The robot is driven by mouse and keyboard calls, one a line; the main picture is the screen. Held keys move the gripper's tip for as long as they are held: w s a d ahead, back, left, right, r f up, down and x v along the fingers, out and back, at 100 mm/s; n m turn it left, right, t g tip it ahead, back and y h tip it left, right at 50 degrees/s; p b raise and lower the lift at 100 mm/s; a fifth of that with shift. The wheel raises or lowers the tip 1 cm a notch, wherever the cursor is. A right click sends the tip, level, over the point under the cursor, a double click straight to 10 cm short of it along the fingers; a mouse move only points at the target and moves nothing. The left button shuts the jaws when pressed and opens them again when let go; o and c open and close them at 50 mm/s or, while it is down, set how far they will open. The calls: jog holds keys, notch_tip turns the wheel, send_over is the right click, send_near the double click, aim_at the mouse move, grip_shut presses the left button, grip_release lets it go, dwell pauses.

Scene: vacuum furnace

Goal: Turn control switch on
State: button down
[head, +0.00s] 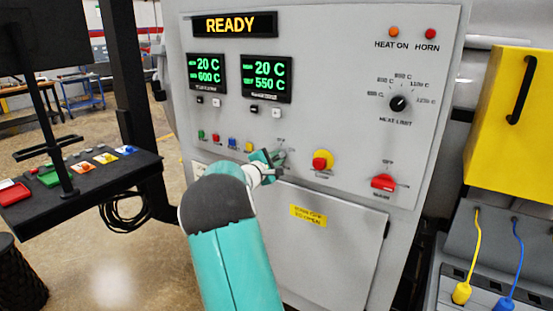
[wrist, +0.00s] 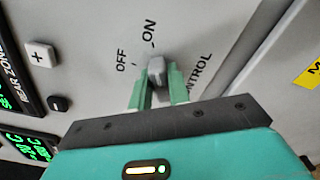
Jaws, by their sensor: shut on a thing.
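The control switch (wrist: 156,68) is a small grey knob on the light grey panel, with OFF, ON and CONTROL printed around it in the wrist view. My gripper (wrist: 158,75) has its two green fingers on either side of the knob and is shut on it. The knob's end faces roughly up the picture, near the ON mark, but its exact setting is hard to tell. In the head view my gripper (head: 271,158) is at the middle of the panel's lower part and hides most of the switch.
The panel (head: 330,105) carries a READY display (head: 235,24), two temperature readouts, a red-and-yellow button (head: 322,160), a red switch (head: 383,182) and a black heat limit knob (head: 398,103). A yellow box (head: 512,120) stands at right. A dark desk (head: 85,185) stands at left.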

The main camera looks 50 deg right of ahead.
dwell(0.4)
jog(key=c, duration=1.3)
grip_release()
jog(key=a, duration=0.9)
jog(key=s+a, duration=0.1)
jog(key=a, duration=0.3)
jog(key=shift+s+a, duration=0.1)
jog(key=shift+a, duration=0.3)
